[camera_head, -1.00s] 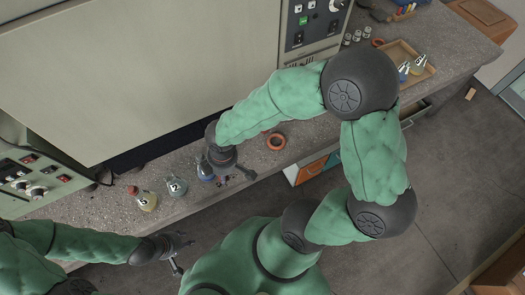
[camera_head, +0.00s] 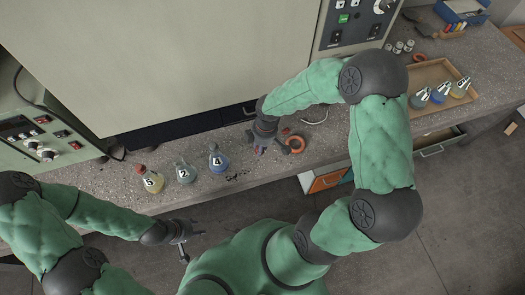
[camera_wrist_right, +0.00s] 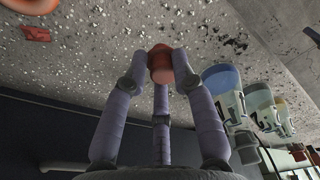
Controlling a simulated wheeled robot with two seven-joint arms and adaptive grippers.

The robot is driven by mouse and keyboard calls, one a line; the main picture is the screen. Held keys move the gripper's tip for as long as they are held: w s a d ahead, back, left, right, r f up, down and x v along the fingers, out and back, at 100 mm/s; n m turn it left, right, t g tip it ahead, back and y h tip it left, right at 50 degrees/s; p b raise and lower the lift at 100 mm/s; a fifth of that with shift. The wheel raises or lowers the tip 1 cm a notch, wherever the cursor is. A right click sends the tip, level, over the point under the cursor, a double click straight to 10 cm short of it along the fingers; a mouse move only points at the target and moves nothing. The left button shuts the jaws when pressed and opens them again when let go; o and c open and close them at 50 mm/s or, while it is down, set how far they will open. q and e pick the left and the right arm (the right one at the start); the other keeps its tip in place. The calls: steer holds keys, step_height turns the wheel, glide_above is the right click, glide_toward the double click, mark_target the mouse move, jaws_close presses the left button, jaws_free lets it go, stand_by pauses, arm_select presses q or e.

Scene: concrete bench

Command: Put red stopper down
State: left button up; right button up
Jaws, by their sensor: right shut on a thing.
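The red stopper (camera_wrist_right: 160,62) is between the fingertips of my right gripper (camera_wrist_right: 161,66) in the right wrist view, above the speckled bench top. In the head view my right gripper (camera_head: 262,140) is over the bench, just left of an orange ring (camera_head: 296,144). Flasks also show at the right of the wrist view. My left gripper (camera_head: 186,240) is open and empty in front of the bench edge.
A small red piece (camera_head: 285,131) lies beside the ring; it also shows in the wrist view (camera_wrist_right: 36,34). A wooden tray (camera_head: 432,73) with several flasks stands at the right. A large cabinet (camera_head: 170,60) backs the bench (camera_head: 108,190). Small dark bits lie near flask 4.

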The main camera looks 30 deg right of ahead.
steer(key=shift+w+d+f, duration=0.25)
steer(key=shift+d+f, duration=0.2)
steer(key=shift+f, duration=0.2)
steer(key=shift+w+d+f+b, duration=0.1)
steer(key=shift+f+b, duration=0.45)
steer(key=shift+f, duration=0.35)
steer(key=shift+w+d+f+b, duration=0.1)
steer(key=shift+f+b, duration=0.45)
steer(key=shift+f, duration=0.3)
steer(key=shift+s, duration=0.1)
steer(key=shift+f, duration=0.15)
steer(key=o, duration=0.8)
steer(key=shift+r, duration=0.5)
steer(key=r+p, duration=0.1)
steer(key=r, duration=0.2)
steer(key=r+p, duration=0.2)
steer(key=r, duration=0.2)
steer(key=d+r+p, duration=0.1)
steer(key=r, duration=0.3)
steer(key=shift+s+r+p, duration=0.15)
steer(key=shift+s+p, duration=0.25)
